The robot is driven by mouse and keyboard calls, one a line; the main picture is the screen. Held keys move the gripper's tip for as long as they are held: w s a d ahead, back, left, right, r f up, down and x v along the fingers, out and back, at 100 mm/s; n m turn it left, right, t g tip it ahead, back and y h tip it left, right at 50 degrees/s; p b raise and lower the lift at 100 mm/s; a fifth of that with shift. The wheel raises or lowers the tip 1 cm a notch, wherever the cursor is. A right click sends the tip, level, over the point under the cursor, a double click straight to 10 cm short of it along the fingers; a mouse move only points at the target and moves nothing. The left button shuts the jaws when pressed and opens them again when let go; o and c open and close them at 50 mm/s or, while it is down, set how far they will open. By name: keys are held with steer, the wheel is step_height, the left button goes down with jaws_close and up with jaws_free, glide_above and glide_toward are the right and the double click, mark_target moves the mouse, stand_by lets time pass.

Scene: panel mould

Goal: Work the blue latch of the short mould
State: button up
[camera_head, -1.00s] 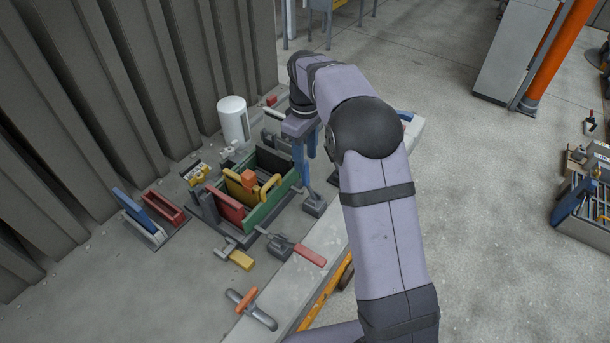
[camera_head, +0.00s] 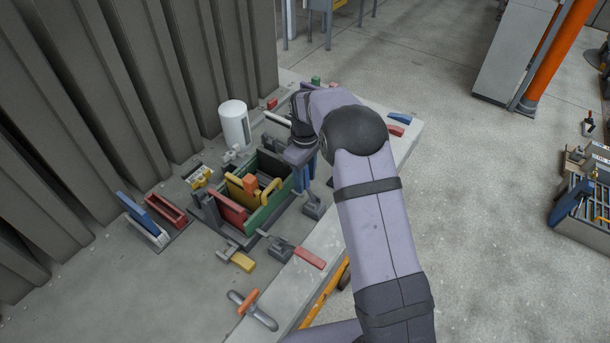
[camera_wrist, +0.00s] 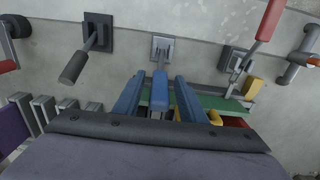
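The blue latch (camera_wrist: 160,92) shows in the wrist view as a blue-sleeved handle on a grey rod, rising from a grey base plate (camera_wrist: 163,48). My gripper (camera_wrist: 160,80) is open, one blue finger on each side of the handle, with a gap visible on both sides. In the head view my gripper (camera_head: 308,177) points down at the right end of the short mould; its fingers hide most of the latch handle there. The mould has a green side wall (camera_head: 270,208), with red and yellow parts inside. The green wall also shows in the wrist view (camera_wrist: 205,102).
A red-handled latch (camera_head: 308,256) and a yellow-handled latch (camera_head: 242,261) stand along the mould's near side. A dark-handled latch (camera_wrist: 75,66) is left of the blue one in the wrist view. A white cylinder (camera_head: 234,124) stands behind. The bench front holds an orange-handled tool (camera_head: 250,306).

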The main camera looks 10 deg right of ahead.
steer(key=shift+f, duration=0.15)
jaws_close()
